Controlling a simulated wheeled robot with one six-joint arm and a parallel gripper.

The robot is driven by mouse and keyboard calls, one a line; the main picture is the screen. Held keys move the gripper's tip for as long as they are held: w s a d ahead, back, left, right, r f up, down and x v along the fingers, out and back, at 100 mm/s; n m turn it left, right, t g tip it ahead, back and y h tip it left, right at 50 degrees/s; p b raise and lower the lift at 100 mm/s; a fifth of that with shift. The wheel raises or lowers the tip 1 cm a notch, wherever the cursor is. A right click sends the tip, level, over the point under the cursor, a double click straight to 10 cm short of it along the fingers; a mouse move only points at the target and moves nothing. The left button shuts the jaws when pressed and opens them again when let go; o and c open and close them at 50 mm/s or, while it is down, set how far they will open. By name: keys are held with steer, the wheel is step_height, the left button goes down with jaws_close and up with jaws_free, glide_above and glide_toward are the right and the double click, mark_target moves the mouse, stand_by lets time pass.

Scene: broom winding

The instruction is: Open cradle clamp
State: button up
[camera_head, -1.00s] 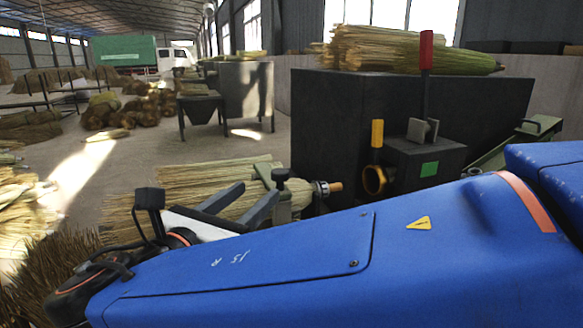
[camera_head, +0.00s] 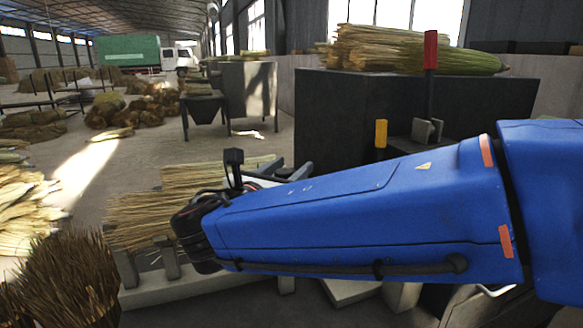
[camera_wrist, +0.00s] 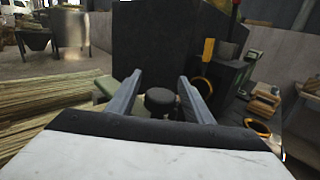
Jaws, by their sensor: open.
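The clamp's round black knob (camera_wrist: 160,100) shows in the wrist view between the two grey fingers of my gripper (camera_wrist: 160,80). The fingers are apart, one on each side of the knob; I cannot tell whether either touches it. A green part of the clamp (camera_wrist: 104,88) shows left of the left finger. The straw broom bundle (camera_head: 145,220) lies in the cradle in the head view and also at the left of the wrist view. My arm hides the clamp in the head view, where only part of my gripper (camera_head: 290,172) shows.
A large dark block (camera_head: 335,115) stands behind the arm with straw (camera_head: 400,50) on top. To its front right are a red handle (camera_head: 430,50) and a yellow handle (camera_head: 381,133). A dark bristly bundle (camera_head: 70,275) stands at the lower left. Open floor lies beyond.

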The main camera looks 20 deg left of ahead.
steer(key=shift+w+d, duration=0.1)
steer(key=shift+w, duration=0.3)
jaws_close()
steer(key=shift+r, duration=0.15)
